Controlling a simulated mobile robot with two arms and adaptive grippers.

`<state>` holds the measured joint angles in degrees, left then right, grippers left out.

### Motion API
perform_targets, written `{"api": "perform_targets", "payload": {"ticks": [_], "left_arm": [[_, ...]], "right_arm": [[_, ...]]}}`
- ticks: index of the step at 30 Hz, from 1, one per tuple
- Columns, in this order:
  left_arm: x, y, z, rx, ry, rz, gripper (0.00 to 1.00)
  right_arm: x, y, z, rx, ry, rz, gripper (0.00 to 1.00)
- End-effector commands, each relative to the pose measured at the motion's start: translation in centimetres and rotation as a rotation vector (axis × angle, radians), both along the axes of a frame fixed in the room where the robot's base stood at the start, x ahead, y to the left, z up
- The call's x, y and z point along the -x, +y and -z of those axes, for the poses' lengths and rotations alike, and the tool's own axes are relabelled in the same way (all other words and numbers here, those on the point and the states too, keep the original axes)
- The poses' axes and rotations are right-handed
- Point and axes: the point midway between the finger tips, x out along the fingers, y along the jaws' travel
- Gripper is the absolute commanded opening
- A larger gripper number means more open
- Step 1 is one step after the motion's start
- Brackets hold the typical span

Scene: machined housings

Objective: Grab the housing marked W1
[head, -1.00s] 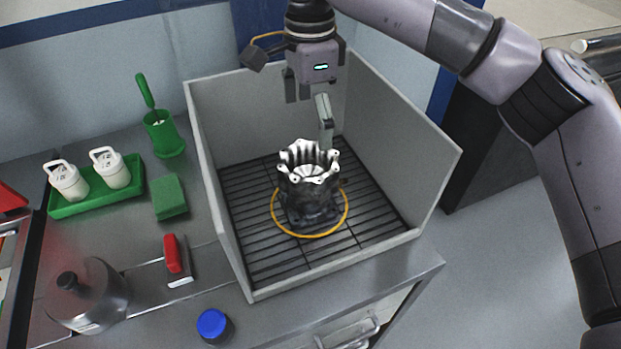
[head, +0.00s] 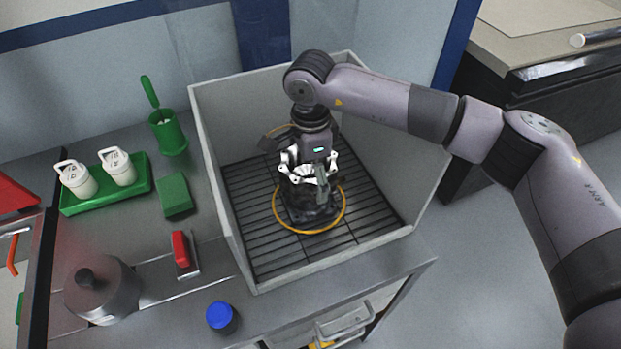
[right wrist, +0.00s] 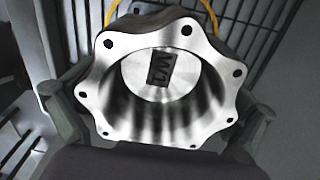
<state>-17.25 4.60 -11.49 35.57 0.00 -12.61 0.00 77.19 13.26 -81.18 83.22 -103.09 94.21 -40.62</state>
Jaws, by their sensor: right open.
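The housing (head: 299,208) is a metal cup with a bright scalloped flange and a dark body. It stands upright on the slatted floor of the grey open-front box, inside a yellow ring (head: 342,215). In the right wrist view the housing (right wrist: 120,48) shows bolt holes around its flange and a dark label reading W1 (right wrist: 161,69) on its inner floor. My right gripper (head: 308,184) is open and low at the housing, partly hiding it. In the right wrist view its fingers (right wrist: 160,100) stand on either side of the flange; contact cannot be told. My left gripper is out of view.
The grey box (head: 215,150) has tall walls close around the arm. Left of it stand a green cup with a brush (head: 168,133), a green block (head: 174,194), a green tray (head: 137,188) with two white bottles, a red-handled tool (head: 181,249), a metal pot (head: 100,292) and a blue-capped jar (head: 220,318).

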Motion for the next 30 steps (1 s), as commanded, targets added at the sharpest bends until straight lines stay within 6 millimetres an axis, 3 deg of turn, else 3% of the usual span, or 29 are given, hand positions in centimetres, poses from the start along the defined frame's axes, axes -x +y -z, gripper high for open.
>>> {"api": "perform_targets", "payload": {"ticks": [6,30], "left_arm": [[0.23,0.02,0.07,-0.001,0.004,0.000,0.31],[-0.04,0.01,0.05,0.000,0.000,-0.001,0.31]], "right_arm": [[0.00,0.02,0.10,0.000,0.000,-0.001,0.99],[-0.05,0.02,0.02,-0.001,-0.002,0.000,0.45]]}}
